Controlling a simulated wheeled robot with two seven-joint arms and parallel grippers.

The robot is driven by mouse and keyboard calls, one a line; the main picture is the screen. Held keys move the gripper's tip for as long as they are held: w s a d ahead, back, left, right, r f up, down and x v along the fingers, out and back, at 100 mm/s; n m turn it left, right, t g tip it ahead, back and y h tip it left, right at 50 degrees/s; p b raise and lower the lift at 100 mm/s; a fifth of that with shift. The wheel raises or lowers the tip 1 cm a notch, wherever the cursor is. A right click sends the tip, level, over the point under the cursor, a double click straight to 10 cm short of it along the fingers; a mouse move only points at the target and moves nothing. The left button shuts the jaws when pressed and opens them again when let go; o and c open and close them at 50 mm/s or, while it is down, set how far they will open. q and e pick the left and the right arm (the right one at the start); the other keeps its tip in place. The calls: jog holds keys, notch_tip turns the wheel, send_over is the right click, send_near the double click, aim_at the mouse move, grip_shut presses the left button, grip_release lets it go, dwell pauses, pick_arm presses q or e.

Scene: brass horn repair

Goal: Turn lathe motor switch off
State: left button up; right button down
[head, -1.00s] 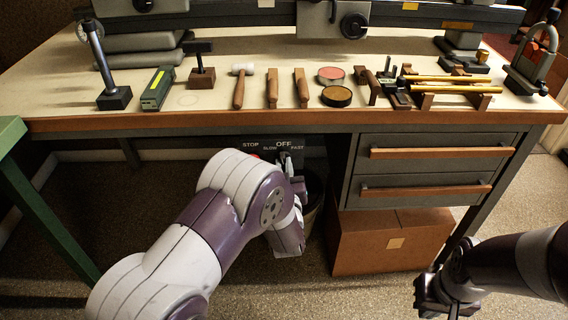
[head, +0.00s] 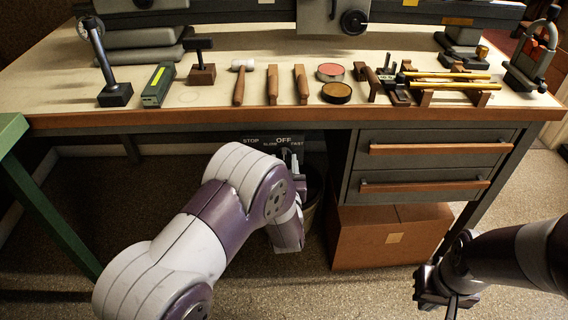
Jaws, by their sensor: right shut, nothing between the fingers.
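The lathe switch panel (head: 262,139) is a dark plate under the bench's front edge. It is lettered STOP, SLOW, OFF and FAST. My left arm covers the lower part of the panel, so the switch lever and its position cannot be made out. My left gripper (head: 293,158) points up at the panel, just below the OFF lettering. Its fingers are small and partly hidden by my wrist, and I cannot tell whether they touch the switch. My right gripper (head: 446,300) is shut and empty, low at the right, well away from the panel.
The bench (head: 200,119) carries the lathe (head: 240,18) and a row of hand tools. Drawers (head: 435,150) are right of the panel, above a brown box (head: 390,240). A dark bin (head: 313,195) stands behind my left wrist. A green table (head: 45,215) is at left.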

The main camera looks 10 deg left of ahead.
pick_arm(q)
jog(key=p+v, duration=0.2)
jog(key=v, duration=1)
jog(key=shift+s, duration=0.35)
jog(key=shift+d+r, duration=0.1)
